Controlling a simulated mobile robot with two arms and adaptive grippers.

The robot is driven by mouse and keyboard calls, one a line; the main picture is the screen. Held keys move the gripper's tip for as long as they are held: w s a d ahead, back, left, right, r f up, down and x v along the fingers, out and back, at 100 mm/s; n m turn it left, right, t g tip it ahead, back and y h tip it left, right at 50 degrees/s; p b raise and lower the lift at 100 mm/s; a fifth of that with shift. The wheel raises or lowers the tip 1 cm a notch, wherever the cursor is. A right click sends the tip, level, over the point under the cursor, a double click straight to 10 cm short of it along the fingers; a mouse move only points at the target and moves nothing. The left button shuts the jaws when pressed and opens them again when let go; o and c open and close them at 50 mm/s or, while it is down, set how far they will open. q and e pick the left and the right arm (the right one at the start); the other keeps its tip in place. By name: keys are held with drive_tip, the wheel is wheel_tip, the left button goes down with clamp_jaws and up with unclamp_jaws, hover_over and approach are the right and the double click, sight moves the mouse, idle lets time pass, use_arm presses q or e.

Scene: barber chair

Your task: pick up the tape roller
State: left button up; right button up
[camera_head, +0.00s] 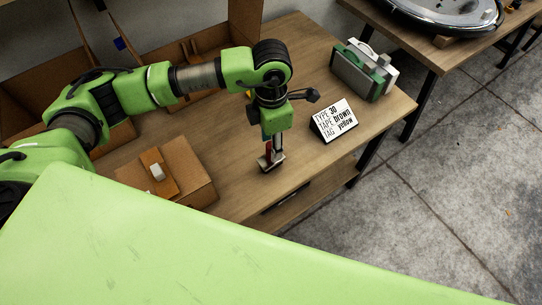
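My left gripper (272,159) points down at the wooden table (300,60), close to its front edge. A small dark red object (264,163) shows at its fingertips, on or just above the tabletop. It may be the tape roller, but the gripper hides much of it and it is too small to be sure. I cannot tell whether the fingers are closed on it. My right gripper is not in view.
A cardboard box (192,187) with a small white item (157,172) on top is left of the gripper. A sign (334,120) reading "TYPE 30, TAPE brown, TAG yellow" stands to the right. Green and white cases (363,70) stand behind it. Open cardboard boxes (205,105) line the back left.

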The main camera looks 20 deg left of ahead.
use_arm(q)
wheel_tip(320, 180, down, 2)
drive_tip(key=shift+f, duration=0.2)
clamp_jaws()
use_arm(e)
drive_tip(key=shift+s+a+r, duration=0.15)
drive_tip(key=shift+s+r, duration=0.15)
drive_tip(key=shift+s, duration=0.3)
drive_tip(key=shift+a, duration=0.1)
